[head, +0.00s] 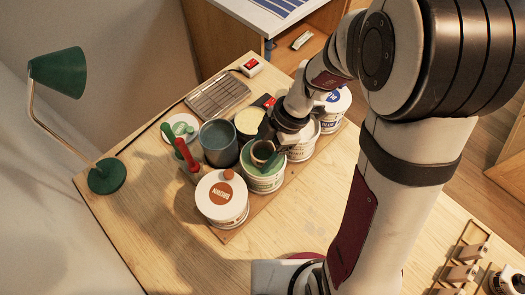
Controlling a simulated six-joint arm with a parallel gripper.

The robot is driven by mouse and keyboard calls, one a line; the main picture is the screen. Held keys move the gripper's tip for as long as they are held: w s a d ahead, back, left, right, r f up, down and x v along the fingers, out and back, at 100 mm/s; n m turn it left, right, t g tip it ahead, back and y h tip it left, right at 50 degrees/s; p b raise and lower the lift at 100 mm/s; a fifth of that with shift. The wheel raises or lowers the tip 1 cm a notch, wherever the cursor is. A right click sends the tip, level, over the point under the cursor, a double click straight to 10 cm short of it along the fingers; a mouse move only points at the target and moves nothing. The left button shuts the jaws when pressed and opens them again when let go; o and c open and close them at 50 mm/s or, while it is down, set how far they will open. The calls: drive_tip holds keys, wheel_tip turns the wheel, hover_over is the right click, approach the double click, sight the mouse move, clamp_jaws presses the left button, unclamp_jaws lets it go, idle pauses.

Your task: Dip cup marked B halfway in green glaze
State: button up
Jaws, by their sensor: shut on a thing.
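A small brown cup (262,150) is at the mouth of the white tub with a green label and green glaze (264,184). My gripper (277,157) comes down from the upper right and is shut on the cup's right side. The cup's lower part is hidden, so I cannot tell how deep it sits in the glaze. No letter on the cup can be read from here.
A green lamp (60,75) stands at left. A wooden rack (462,270) is at lower right. The table's front left is clear.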

drive_tip(key=shift+r, duration=0.1)
idle(0.4)
wheel_tip(320, 180, up, 6)
drive_tip(key=shift+r, duration=0.2)
idle(0.4)
idle(1.3)
drive_tip(key=w+a+f+m+t+h, duration=0.1)
drive_tip(key=w+m+t, duration=0.2)
drive_tip(key=w+m, duration=0.8)
drive_tip(key=w+a+m+t+h, duration=0.25)
drive_tip(key=w+m, duration=0.35)
drive_tip(key=w, duration=0.8)
drive_tip(key=shift+m+y, duration=0.25)
drive_tip(key=shift+m, duration=0.15)
drive_tip(key=a+f, duration=0.2)
drive_tip(key=a, duration=0.1)
drive_tip(key=w+a+f, duration=0.1)
drive_tip(key=a+f, duration=0.1)
drive_tip(key=a, duration=0.1)
drive_tip(key=w+a+f, duration=0.1)
drive_tip(key=a+f, duration=0.1)
drive_tip(key=a, duration=0.2)
drive_tip(key=shift+f, duration=0.35)
drive_tip(key=shift+a+f, duration=0.2)
drive_tip(key=shift+a, duration=0.1)
drive_tip(key=shift+f, duration=1.95)
